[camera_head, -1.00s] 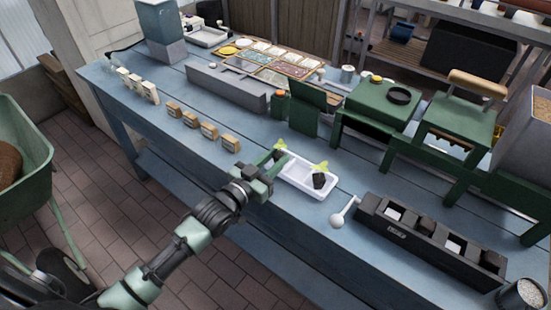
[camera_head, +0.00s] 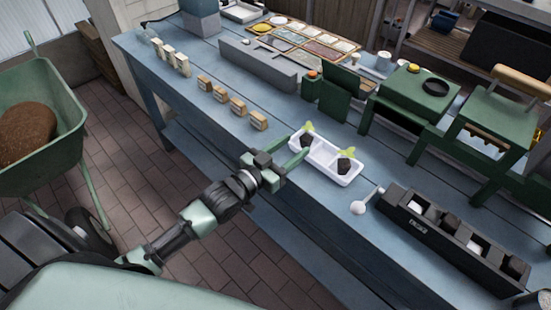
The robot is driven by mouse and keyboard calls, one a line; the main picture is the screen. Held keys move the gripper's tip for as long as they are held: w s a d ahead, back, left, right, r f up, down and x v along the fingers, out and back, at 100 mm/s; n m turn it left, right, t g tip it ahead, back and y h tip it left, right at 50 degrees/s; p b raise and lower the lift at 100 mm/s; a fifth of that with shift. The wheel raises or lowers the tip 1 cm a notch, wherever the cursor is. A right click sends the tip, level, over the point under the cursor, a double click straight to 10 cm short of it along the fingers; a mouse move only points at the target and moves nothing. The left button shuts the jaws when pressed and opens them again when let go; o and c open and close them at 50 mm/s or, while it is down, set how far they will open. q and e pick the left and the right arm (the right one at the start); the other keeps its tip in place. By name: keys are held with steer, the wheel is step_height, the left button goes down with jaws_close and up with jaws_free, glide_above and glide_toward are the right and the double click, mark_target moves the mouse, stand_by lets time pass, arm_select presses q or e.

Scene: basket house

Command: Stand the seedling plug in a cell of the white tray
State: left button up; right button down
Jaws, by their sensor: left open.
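The white tray (camera_head: 322,163) lies on the blue bench near its front edge. A dark seedling plug (camera_head: 306,141) with yellow-green leaves is in the tray's left cell and looks upright. A second dark plug (camera_head: 345,166) with similar leaves is in the right cell; its exact tilt is too small to tell. My left gripper (camera_head: 293,156) is open at the tray's left end. Its green fingers point toward the tray, beside the left plug, and hold nothing visible. Whether a fingertip touches the tray or plug I cannot tell. My right gripper is out of view.
A white round-ended tool (camera_head: 364,203) and a black box with compartments (camera_head: 450,235) lie right of the tray. Several small wooden blocks (camera_head: 238,106) line the front edge at left. Green stands (camera_head: 408,98) are behind. A green wheelbarrow (camera_head: 62,127) stands on the floor.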

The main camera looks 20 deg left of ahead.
arm_select(q)
steer(key=v, duration=0.8)
steer(key=shift+f, duration=0.1)
